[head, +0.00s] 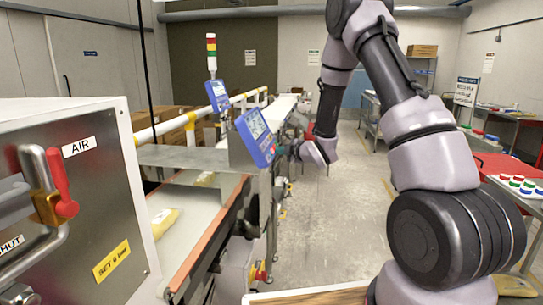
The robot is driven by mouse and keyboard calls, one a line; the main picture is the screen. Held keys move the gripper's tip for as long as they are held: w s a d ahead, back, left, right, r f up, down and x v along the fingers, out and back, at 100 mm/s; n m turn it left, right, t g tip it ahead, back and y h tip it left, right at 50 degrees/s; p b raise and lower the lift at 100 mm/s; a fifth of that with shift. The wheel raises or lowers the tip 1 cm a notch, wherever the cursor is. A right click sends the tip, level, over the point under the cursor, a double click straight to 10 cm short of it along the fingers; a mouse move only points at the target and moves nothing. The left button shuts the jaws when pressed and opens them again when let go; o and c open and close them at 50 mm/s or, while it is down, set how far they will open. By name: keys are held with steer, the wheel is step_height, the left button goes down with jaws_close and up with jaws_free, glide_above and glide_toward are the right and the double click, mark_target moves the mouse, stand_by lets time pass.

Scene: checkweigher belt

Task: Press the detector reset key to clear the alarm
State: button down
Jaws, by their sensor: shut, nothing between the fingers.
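A blue control panel (256,138) with a pale screen and small keys stands at the near end of the belt line. A second blue panel (218,95) stands behind it to the left. The keys are too small to read, so I cannot tell which is the detector reset key. My gripper (295,151) is shut and empty, to the right of the near panel and apart from it in the picture. Its fingertips are small and hard to make out.
A conveyor belt (180,230) with orange edging carries yellowish packs (163,222). A steel cabinet (90,210) with a red-handled valve (62,190) fills the near left. A table with coloured caps (520,184) stands at right. The aisle floor (345,210) is clear.

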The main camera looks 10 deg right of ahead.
steer(key=shift+a+f, duration=0.1)
steer(key=shift+a, duration=0.05)
steer(key=shift+w+a+f, duration=0.1)
steer(key=shift+a, duration=0.15)
steer(key=shift+w+a+f, duration=0.1)
steer(key=shift+a+f, duration=0.1)
steer(key=shift+a, duration=0.1)
stand_by(0.9)
stand_by(0.3)
steer(key=shift+s+d+r, duration=0.25)
steer(key=shift+d+r, duration=0.15)
steer(key=shift+d, duration=0.3)
steer(key=shift+s+d+r, duration=0.2)
steer(key=shift+d+r, duration=0.2)
steer(key=shift+d, duration=0.3)
steer(key=shift+s+d+r, duration=0.25)
steer(key=shift+d+r, duration=0.1)
steer(key=shift+d, duration=0.35)
steer(key=shift+s+d+r, duration=0.2)
steer(key=shift+d+r, duration=0.2)
steer(key=shift+d, duration=0.3)
steer(key=s+d+r, duration=0.1)
steer(key=d+r, duration=0.1)
steer(key=d, duration=0.3)
steer(key=shift+s+r, duration=0.35)
